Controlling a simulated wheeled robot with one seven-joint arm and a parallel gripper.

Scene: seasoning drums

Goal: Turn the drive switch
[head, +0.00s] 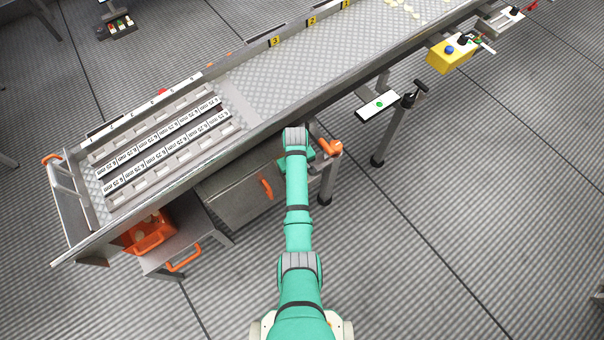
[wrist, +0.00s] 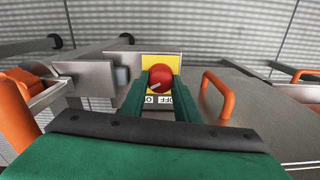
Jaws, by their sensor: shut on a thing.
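The drive switch is a round red knob (wrist: 161,75) on a yellow plate (wrist: 148,62) in the wrist view. A white mark runs slantwise across the knob's lower left. Below it a label (wrist: 166,99) reads OFF, with a partly covered label to its left. My gripper (wrist: 162,84) is shut on the knob, with one green finger at each side. In the head view my green arm reaches under the conveyor's near edge and hides the switch.
A grey cabinet with an orange handle (head: 266,187) is left of my arm, and an orange part (head: 330,147) is close on its right. The long metal conveyor (head: 262,92) passes above. A yellow box with a blue button (head: 450,54) is farther right. The near floor is clear.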

